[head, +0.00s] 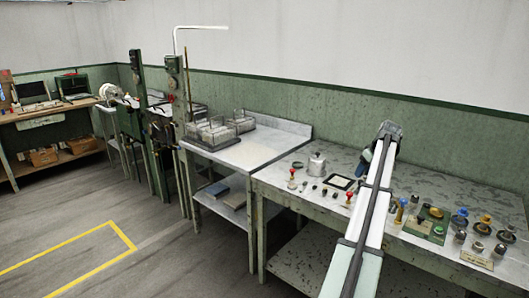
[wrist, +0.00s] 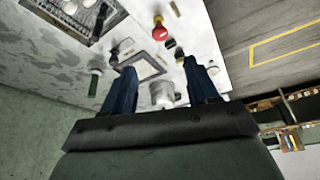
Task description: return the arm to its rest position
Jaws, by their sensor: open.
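My gripper shows in the wrist view (wrist: 162,82) with its two blue fingers apart and nothing between them that I can see held. In the head view my arm reaches out over the right-hand workbench (head: 262,188), and a blue part of my gripper (head: 366,158) shows at its far end, partly hidden behind the arm. A grey metal canister (head: 317,165) stands on the bench to the left of the gripper. In the wrist view the canister (wrist: 162,94) appears beyond and between the fingers; I cannot tell the distance.
Small red-topped tools (head: 349,199) and a black-framed square (head: 341,182) lie left of my arm. Several knobs and stamps (head: 459,218) stand to its right. A second table (head: 245,153) with glass basins (head: 211,132) is further left. The floor with yellow lines (head: 60,250) is clear.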

